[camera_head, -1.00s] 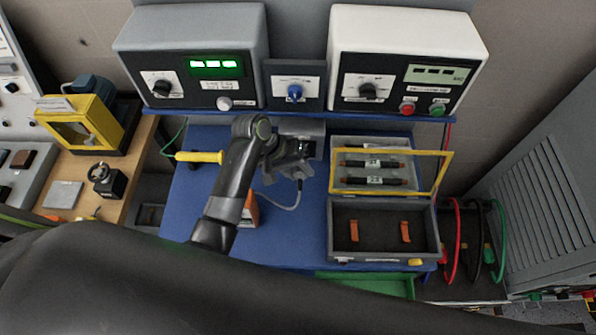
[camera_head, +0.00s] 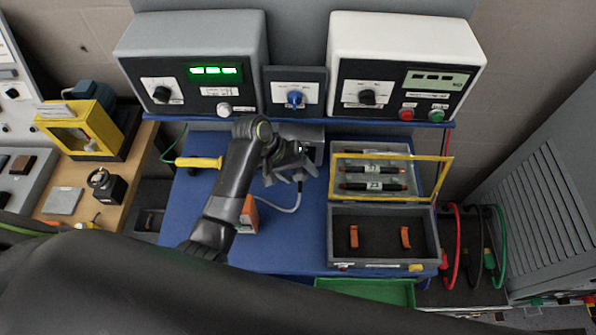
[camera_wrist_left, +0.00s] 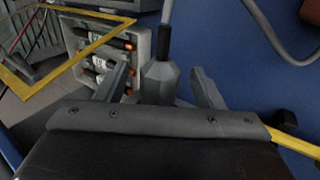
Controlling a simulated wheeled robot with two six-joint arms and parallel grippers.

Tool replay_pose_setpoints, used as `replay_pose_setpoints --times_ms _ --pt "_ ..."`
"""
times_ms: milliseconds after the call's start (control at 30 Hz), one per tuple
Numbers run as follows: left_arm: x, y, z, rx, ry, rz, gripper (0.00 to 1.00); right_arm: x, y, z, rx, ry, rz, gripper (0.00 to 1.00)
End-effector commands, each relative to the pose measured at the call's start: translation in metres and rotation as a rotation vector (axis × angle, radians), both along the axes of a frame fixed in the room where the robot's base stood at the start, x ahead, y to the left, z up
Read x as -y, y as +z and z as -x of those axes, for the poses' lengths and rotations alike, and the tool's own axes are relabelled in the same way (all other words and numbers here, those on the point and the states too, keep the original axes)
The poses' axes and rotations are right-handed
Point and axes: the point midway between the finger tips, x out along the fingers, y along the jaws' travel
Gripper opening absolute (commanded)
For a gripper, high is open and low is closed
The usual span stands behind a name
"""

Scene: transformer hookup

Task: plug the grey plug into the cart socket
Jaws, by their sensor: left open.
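The grey plug (camera_wrist_left: 160,82), with a black sleeve (camera_wrist_left: 166,43) and a grey cable, stands between the spread fingers of my left gripper (camera_wrist_left: 160,87) in the left wrist view. A gap shows on each side of it. In the head view my left gripper (camera_head: 293,177) is open at the back of the blue cart top, in front of a grey block (camera_head: 310,132). The cable (camera_head: 297,198) runs down from the gripper. The gripper hides the plug's front end and the socket, so I cannot tell whether the plug is seated. My right gripper is not in view.
An open grey case (camera_head: 383,262) with a yellow-framed lid stands to the right. A yellow-handled tool (camera_head: 198,162) and an orange object (camera_head: 248,215) lie left of the gripper. Two instrument boxes (camera_head: 190,28) (camera_head: 405,35) stand behind.

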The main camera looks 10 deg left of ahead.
Motion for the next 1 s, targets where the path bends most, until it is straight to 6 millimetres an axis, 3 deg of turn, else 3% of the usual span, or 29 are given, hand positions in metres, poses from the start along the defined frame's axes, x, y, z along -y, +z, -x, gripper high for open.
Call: replay_pose_setpoints --times_ms 100,467,1000 --pt "0.000 -0.001 0.000 -0.002 0.000 -0.001 0.73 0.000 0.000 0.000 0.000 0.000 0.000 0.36" --pt "-0.002 0.003 0.001 -0.001 0.001 -0.001 0.73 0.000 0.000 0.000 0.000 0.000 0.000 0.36" --pt "-0.018 0.031 0.003 0.001 0.001 0.000 0.73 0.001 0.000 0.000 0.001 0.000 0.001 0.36"
